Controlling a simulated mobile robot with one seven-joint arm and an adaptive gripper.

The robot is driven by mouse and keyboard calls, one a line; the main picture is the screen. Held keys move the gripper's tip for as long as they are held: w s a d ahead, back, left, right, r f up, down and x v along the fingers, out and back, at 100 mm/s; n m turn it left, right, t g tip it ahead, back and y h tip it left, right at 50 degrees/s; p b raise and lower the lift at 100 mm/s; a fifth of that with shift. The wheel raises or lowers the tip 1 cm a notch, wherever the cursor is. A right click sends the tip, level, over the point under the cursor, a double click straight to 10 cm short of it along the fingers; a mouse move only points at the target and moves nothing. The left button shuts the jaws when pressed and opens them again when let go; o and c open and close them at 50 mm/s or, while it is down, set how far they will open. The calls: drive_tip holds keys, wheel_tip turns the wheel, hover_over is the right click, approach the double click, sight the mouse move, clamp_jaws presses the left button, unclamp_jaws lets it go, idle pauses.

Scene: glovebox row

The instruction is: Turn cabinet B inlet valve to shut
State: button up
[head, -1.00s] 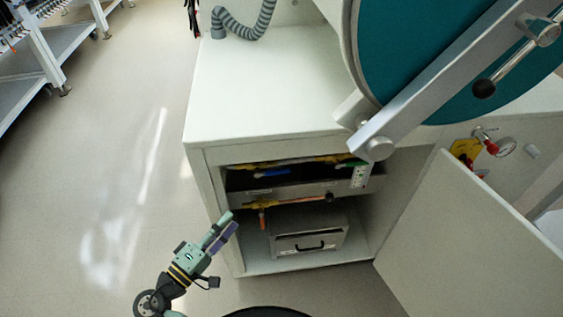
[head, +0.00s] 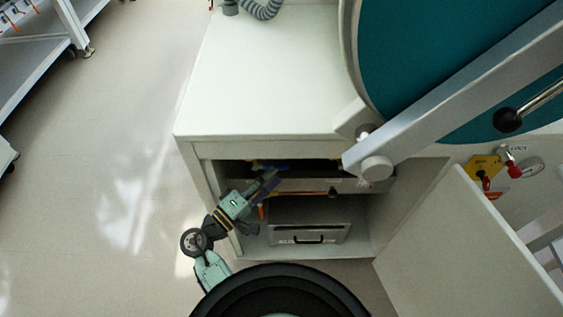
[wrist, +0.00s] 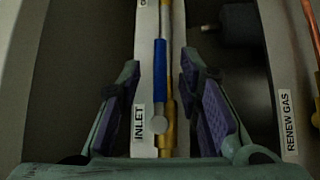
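The inlet valve's blue lever (wrist: 160,75) is in the wrist view, beside the white INLET label (wrist: 139,124). The lever lies along a brass pipe (wrist: 170,100), in line with it, with a pale round pivot (wrist: 158,125) at its near end. My gripper (wrist: 159,64) is open, one purple-padded finger on each side of the lever and pipe, with a gap on both sides. In the head view my gripper (head: 271,181) reaches into the open cabinet (head: 190,170) below the worktop. It hides most of the valve there.
A RENEW GAS label (wrist: 288,120) and a copper pipe (wrist: 312,40) are at the right in the wrist view. A metal drawer box (head: 310,235) sits low in the cabinet. The open door (head: 470,250) stands at right. Floor at left is clear.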

sight(281, 165)
drive_tip(key=p+x, duration=0.1)
drive_tip(key=x, duration=0.4)
drive_tip(key=shift+a, duration=0.1)
clamp_jaws()
idle(0.8)
